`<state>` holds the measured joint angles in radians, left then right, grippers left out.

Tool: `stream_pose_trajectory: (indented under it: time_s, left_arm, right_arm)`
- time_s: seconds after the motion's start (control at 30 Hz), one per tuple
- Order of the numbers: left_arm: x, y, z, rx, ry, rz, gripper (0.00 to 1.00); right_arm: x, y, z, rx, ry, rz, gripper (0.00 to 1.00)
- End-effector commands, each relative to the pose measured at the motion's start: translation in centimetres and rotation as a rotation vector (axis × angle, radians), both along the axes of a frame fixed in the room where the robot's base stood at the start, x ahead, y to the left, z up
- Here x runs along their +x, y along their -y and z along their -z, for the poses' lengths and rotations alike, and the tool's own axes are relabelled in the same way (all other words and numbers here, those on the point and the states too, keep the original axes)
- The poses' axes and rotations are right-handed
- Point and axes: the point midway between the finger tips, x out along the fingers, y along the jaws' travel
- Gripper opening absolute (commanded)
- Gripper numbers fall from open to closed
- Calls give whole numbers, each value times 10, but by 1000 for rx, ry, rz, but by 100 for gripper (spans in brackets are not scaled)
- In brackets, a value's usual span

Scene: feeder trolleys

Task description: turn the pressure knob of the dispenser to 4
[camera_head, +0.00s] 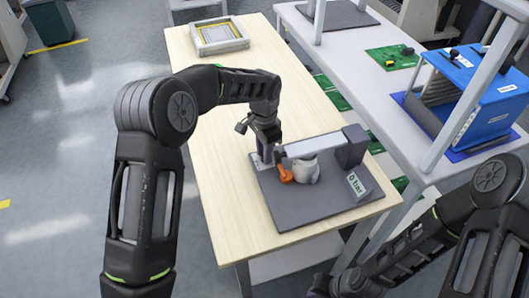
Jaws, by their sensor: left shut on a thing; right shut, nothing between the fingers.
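The dispenser stands on a grey base plate (310,205) on the wooden table, with a pale horizontal arm (315,144), a white rounded vessel (306,170) and an orange part (285,173). A small display box (357,185) stands at the plate's right; its writing is too small to read surely. My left gripper (266,158) points down at the plate's left back corner and is shut on the pressure knob, which its fingers hide. The knob's setting cannot be read. My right gripper (318,288) is shut and empty at the bottom edge, only partly seen.
The wooden table (220,150) is clear left of the plate. A framed tray (220,35) lies at its far end. A white shelf unit (350,50) on the right holds a green board (392,57) and a blue rack (490,100).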

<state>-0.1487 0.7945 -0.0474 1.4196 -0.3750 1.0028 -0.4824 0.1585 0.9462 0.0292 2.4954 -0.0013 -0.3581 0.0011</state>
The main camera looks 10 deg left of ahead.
Motion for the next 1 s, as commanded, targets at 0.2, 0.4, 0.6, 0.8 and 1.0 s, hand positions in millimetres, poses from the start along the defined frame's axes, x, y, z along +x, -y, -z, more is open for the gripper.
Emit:
stream_pose_trajectory:
  time_s: [0.2, 0.4, 0.6, 0.8, 1.0]
  left_arm:
    - [1, -1, 0, 0, 1, 204, 0]
    - [1, -1, 0, -1, 1, 395, 0]
    - [2, -1, -1, 0, 1, 585, 0]
    - [2, -1, -1, 0, 1, 775, 0]
    - [3, -1, 0, -1, 1, 964, 0]
  right_arm:
    - [0, 0, 0, 0, 0, 0, 0]
    - [0, 0, 0, 0, 0, 0, 0]
    - [0, 0, -2, 0, 0, 0, 0]
    - [0, 0, -4, 0, 0, 0, 0]
    - [0, 0, -6, 0, 0, 0, 0]
